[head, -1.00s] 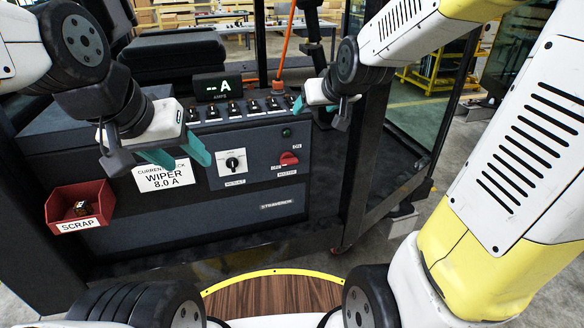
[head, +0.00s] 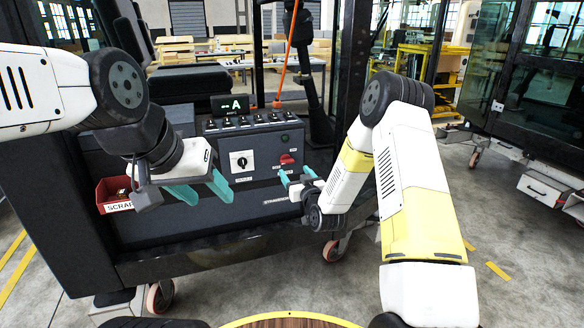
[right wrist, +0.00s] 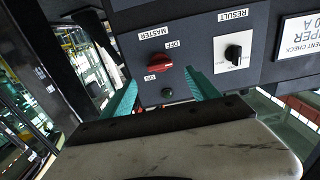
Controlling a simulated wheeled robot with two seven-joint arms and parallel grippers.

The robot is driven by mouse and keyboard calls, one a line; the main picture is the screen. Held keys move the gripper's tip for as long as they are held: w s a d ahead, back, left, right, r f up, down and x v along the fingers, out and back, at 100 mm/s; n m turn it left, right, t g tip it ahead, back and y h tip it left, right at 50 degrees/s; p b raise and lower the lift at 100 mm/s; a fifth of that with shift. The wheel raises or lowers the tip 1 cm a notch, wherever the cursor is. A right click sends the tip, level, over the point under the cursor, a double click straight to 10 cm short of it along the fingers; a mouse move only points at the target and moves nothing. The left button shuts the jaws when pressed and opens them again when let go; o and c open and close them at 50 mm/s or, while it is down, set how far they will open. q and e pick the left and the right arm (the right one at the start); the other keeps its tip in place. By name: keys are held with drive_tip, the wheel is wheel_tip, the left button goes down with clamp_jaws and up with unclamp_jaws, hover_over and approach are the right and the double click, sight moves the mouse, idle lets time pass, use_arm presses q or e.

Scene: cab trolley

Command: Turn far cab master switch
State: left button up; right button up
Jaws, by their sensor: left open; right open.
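The master switch (head: 287,159) is a red rotary knob on the right part of the cab console's front panel. It also shows in the right wrist view (right wrist: 138,67), with MASTER, ON and OFF labels around it. My right gripper (head: 297,176) is open and empty, just in front of and below the knob in the head view. In the right wrist view its teal fingers (right wrist: 163,80) point at the panel, with the knob near the left fingertip; contact cannot be told. My left gripper (head: 207,191) is open and empty in front of the panel's left part.
A black result knob (head: 241,160) sits left of the master switch. A green lamp (right wrist: 168,92) is close to the red knob. A row of small switches and a display (head: 230,105) top the console. A red scrap bin (head: 116,194) hangs at left.

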sight(288, 163)
drive_tip(key=x, duration=0.7)
drive_tip(key=shift+w+a, duration=0.1)
drive_tip(key=shift+w, duration=0.2)
